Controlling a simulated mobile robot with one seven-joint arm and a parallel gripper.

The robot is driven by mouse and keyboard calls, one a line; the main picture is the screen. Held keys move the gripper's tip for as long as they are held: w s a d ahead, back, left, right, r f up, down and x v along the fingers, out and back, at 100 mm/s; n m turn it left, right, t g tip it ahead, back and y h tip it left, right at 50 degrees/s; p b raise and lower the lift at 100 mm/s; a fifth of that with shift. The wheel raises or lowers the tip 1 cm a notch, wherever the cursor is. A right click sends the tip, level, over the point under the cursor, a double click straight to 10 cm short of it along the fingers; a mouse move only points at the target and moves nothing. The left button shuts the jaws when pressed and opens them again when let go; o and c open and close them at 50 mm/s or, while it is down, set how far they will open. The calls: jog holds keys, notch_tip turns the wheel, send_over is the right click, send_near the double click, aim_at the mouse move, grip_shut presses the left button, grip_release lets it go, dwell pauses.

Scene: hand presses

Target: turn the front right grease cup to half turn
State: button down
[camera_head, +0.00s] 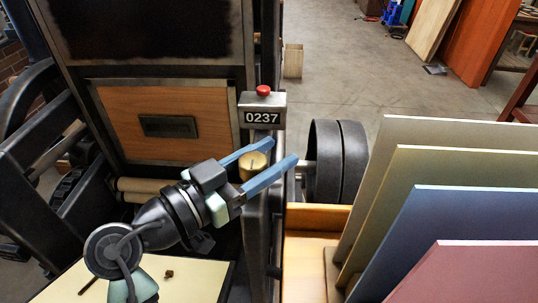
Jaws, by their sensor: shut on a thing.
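The brass grease cup (253,161) sits at the front right of the press frame (256,215), just below the counter box. It is a round, gold-coloured cap with a small dark mark on top. My gripper (281,147) reaches in from the lower left. Its two blue fingers lie on either side of the cup and are shut on it, with the fingertips extending past it. The cup's lower part and its seat are hidden by the near finger and gripper body. How far the cup is turned cannot be read surely.
A counter box (263,111) reading 0237 with a red button stands close behind the fingertips. A dark flywheel (335,162) is to the right. Coloured boards (440,225) stand in a wooden rack at lower right. Open floor (340,75) lies beyond.

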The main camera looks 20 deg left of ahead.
jog(key=shift+c, duration=1.6)
grip_release()
jog(key=v, duration=1.3)
jog(key=shift+b, duration=0.4)
